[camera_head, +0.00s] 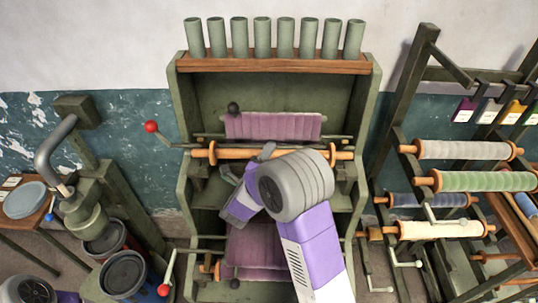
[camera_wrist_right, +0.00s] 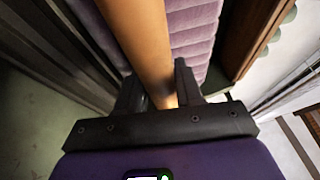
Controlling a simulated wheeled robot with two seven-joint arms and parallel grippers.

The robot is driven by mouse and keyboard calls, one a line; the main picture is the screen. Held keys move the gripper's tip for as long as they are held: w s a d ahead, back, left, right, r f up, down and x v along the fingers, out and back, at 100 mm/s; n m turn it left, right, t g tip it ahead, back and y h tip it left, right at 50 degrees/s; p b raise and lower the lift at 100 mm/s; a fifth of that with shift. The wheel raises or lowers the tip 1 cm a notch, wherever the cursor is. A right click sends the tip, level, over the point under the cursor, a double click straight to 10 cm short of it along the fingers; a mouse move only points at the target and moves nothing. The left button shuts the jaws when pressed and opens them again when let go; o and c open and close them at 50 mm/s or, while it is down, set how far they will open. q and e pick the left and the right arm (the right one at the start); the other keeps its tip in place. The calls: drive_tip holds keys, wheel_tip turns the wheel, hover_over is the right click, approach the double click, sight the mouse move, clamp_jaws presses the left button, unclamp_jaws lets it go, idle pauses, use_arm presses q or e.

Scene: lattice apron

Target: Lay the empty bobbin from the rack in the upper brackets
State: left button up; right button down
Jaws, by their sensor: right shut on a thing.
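The empty bobbin (camera_head: 230,154) is a bare orange-brown wooden roller with flanges near its ends. It lies level across the upper part of the green machine frame (camera_head: 181,110). Its ends are at the upper brackets (camera_head: 346,172); I cannot tell whether it rests in them. My right gripper (camera_head: 262,158) is shut on the bobbin near its middle, and my wrist hides part of it. In the right wrist view, the bobbin (camera_wrist_right: 138,38) runs between the fingers of the gripper (camera_wrist_right: 158,85). My left gripper is not in view.
A purple quilted roll (camera_head: 275,126) is just behind the bobbin, and purple cloth (camera_head: 258,250) hangs below. A red-knobbed lever (camera_head: 151,127) juts out left. The rack (camera_head: 397,110) at right holds several wound bobbins. Green tubes (camera_head: 264,38) stand on the top shelf.

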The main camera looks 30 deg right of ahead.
drive_tip(key=shift+s+p, duration=0.1)
drive_tip(key=shift+p, duration=0.3)
idle(0.3)
drive_tip(key=shift+f, duration=0.2)
idle(0.3)
drive_tip(key=shift+f+b, duration=0.75)
drive_tip(key=shift+f, duration=0.35)
drive_tip(key=shift+f, duration=0.45)
drive_tip(key=shift+f, duration=0.15)
idle(0.8)
drive_tip(key=c, duration=0.6)
unclamp_jaws()
drive_tip(key=shift+c, duration=0.2)
drive_tip(key=v, duration=0.7)
drive_tip(key=shift+s+a, duration=0.15)
drive_tip(key=shift+a, duration=0.1)
